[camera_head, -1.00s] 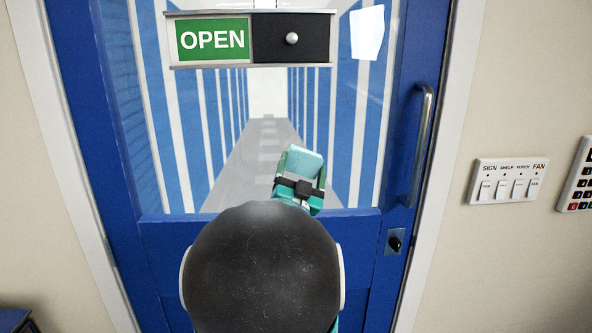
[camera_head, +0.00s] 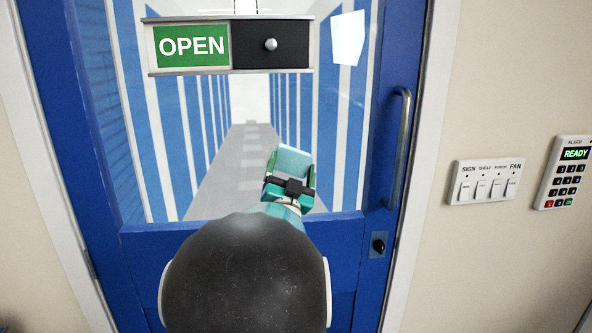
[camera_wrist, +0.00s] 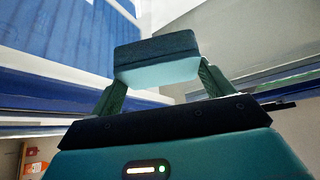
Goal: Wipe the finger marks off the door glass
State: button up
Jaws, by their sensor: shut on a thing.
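My gripper (camera_head: 289,176) is shut on a pale blue block-shaped wiper (camera_head: 294,160). In the wrist view the wiper (camera_wrist: 157,60) sits between both fingers, with a dark blue upper layer and a lighter side. The door glass (camera_head: 250,105) fills the upper part of the blue door (camera_head: 240,245), with a striped corridor behind it. My gripper is in front of the lower middle of the glass; I cannot tell whether the wiper touches it. No finger marks can be made out on the glass.
An OPEN sign with a sliding knob (camera_head: 190,46) crosses the upper glass. A white paper (camera_head: 348,38) is at the upper right. A door handle (camera_head: 397,150) and a lock (camera_head: 378,245) are on the right. A switch panel (camera_head: 485,182) and an alarm keypad (camera_head: 563,173) are on the wall.

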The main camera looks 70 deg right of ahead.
jog(key=shift+w+a, duration=0.55)
jog(key=shift+w, duration=0.55)
jog(key=shift+w+a, duration=0.55)
jog(key=shift+w, duration=0.6)
jog(key=shift+w+a, duration=0.55)
jog(key=shift+w, duration=0.55)
jog(key=shift+s+r, duration=0.2)
jog(key=shift+r, duration=0.55)
jog(key=shift+s+d, duration=0.6)
jog(key=shift+s, duration=0.65)
jog(key=shift+s+d, duration=0.65)
jog(key=shift+s, duration=0.55)
jog(key=shift+s+d, duration=0.6)
jog(key=shift+s, duration=0.65)
jog(key=shift+a, duration=0.1)
jog(key=shift+s+a, duration=0.45)
jog(key=shift+a, duration=0.4)
jog(key=shift+s+a, duration=0.4)
jog(key=shift+a, duration=0.5)
jog(key=shift+s+a, duration=0.45)
jog(key=shift+a, duration=0.4)
jog(key=shift+a, duration=0.1)
jog(key=shift+s+a, duration=0.35)
jog(key=shift+a, duration=0.3)
jog(key=shift+s+a, duration=0.3)
jog(key=shift+a, duration=0.3)
